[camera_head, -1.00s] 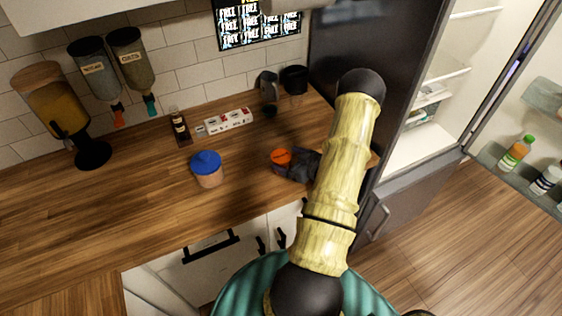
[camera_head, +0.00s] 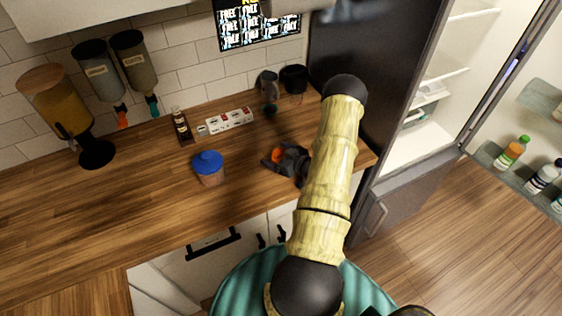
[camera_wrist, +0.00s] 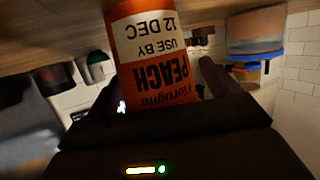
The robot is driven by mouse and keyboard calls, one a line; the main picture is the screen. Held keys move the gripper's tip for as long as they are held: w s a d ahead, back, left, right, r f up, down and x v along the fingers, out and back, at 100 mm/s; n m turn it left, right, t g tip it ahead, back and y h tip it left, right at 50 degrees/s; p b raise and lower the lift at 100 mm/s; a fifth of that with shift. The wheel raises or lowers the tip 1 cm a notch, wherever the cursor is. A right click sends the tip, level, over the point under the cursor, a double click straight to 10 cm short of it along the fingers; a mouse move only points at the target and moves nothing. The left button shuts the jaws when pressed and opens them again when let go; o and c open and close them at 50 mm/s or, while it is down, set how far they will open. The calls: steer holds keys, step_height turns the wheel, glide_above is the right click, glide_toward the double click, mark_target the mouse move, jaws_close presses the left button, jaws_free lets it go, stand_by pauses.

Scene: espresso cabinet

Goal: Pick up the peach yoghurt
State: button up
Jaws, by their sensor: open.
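The peach yoghurt is an orange and white pot whose label reads "PEACH", upside down in the wrist view (camera_wrist: 155,65). In the head view its orange top (camera_head: 277,154) shows on the wooden counter, partly hidden by my gripper (camera_head: 283,161). In the wrist view my gripper (camera_wrist: 163,78) is open, with one dark finger on each side of the pot. The pot stands between the fingers or just at their tips. I cannot tell whether either finger touches it.
A blue-lidded pot (camera_head: 208,169) stands to the left on the counter (camera_head: 130,200). Behind are a small dark bottle (camera_head: 181,126), a white power strip (camera_head: 230,120) and a dark grinder-like item (camera_head: 269,90). The dark fridge (camera_head: 375,60) is close on the right, its door open.

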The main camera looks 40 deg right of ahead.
steer(key=c, duration=1.1)
steer(key=shift+r, duration=0.1)
steer(key=shift+c, duration=0.2)
steer(key=shift+r+b, duration=1.6)
steer(key=shift+r, duration=3.35)
